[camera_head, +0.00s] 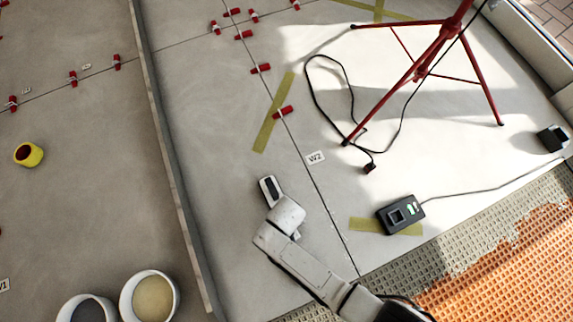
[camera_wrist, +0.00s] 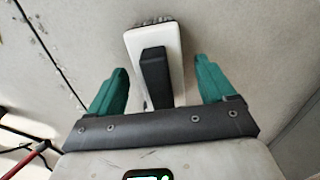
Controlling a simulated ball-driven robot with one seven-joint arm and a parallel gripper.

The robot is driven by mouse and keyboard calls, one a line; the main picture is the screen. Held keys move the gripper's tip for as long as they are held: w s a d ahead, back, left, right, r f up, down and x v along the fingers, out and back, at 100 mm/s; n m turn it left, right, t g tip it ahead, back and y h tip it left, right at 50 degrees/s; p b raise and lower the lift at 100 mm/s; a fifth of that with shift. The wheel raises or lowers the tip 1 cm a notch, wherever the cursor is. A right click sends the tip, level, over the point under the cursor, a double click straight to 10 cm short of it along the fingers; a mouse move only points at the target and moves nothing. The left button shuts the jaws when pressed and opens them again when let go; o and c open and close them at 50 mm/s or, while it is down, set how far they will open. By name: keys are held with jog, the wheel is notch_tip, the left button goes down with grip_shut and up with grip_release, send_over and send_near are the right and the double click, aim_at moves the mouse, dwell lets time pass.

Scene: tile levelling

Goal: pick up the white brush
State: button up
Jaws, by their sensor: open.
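The white brush (camera_head: 270,190) lies on the pale grey tiles, just beyond the end of my arm in the head view. In the wrist view the brush (camera_wrist: 176,52) shows as a white block with a raised black handle and a dark, bristly far edge. My gripper (camera_wrist: 160,68) is open, with one teal finger on each side of the brush. Gaps show between both fingers and the brush. The near end of the brush is hidden behind the gripper's dark crossbar. I cannot tell how high the fingertips are above the tiles.
A red tripod (camera_head: 421,65) with a looped black cable stands upper right. A black device (camera_head: 400,214) sits to the right of my arm. Two buckets (camera_head: 150,298) stand lower left, beyond a long raised strip (camera_head: 165,150). Tiles around the brush are clear.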

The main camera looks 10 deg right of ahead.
jog(key=shift+f, duration=0.45)
jog(key=shift+c, duration=0.3)
jog(key=c, duration=1.2)
jog(key=shift+r, duration=0.15)
jog(key=shift+c, duration=0.2)
notch_tip(320, 180, up, 4)
jog(key=p, duration=0.2)
jog(key=shift+p, duration=0.4)
jog(key=s+r+p, duration=0.2)
jog(key=s+d+r+p, duration=0.1)
jog(key=s+r+p, duration=0.1)
jog(key=shift+d+r, duration=0.1)
jog(key=shift+r, duration=0.2)
jog(key=s+d+r+p, duration=0.2)
jog(key=s+r+p, duration=0.2)
jog(key=s, duration=0.5)
jog(key=shift+s+d+r+p, duration=0.15)
jog(key=shift+s+d+p, duration=0.1)
jog(key=shift+p, duration=0.25)
